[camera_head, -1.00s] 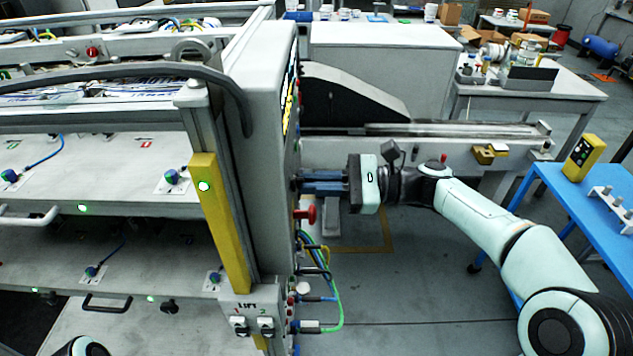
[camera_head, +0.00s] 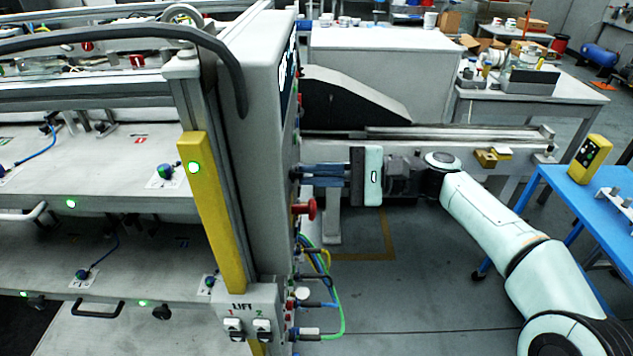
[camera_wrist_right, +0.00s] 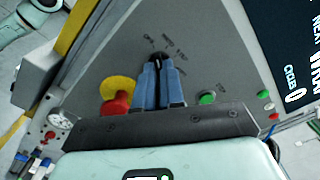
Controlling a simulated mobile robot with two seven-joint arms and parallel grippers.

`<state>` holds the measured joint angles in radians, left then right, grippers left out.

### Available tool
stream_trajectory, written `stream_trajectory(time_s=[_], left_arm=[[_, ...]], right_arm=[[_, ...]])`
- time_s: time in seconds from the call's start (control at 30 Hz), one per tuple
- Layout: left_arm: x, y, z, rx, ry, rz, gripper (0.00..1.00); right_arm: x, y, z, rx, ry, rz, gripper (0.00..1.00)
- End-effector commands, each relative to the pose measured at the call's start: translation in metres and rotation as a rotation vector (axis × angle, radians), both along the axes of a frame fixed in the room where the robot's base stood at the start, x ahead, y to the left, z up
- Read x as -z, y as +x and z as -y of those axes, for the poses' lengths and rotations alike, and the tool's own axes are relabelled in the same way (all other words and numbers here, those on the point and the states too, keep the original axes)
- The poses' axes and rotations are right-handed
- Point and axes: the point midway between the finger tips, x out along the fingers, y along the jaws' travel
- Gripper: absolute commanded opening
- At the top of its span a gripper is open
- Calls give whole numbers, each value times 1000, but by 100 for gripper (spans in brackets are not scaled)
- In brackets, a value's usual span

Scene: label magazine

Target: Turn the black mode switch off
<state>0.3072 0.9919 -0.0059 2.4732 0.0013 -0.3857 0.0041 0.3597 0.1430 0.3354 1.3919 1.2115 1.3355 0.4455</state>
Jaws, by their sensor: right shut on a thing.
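My right gripper (camera_head: 301,173) reaches in from the right to the side panel of the grey machine cabinet (camera_head: 262,120). In the right wrist view its two blue fingers (camera_wrist_right: 159,64) are closed together on the black mode switch (camera_wrist_right: 160,56). Only a dark bit of the switch shows at the fingertips, with small printed labels around it; its exact position cannot be read. My left gripper is not in view.
A red emergency button on a yellow ring (camera_wrist_right: 117,92) sits close left of the fingers in the wrist view. A green button (camera_wrist_right: 207,98) is to their right. Cables (camera_head: 328,285) hang below on the panel. A blue table (camera_head: 590,215) stands at the right.

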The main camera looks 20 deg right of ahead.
Motion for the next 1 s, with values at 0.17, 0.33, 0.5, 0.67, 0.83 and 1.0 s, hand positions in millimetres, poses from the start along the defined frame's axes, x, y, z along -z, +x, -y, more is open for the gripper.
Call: stream_trajectory(time_s=[0.17,0.33,0.5,0.67,0.83,1.0], left_arm=[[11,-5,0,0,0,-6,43],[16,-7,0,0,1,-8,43],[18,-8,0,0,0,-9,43],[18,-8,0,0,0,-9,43],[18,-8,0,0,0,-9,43],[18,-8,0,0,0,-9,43]], right_arm=[[2,0,0,1,-29,98,0],[1,0,0,0,-47,157,0],[1,0,1,1,-55,183,0],[0,0,1,1,-57,191,0],[0,0,1,1,-57,190,0],[0,0,1,0,-56,190,34]])
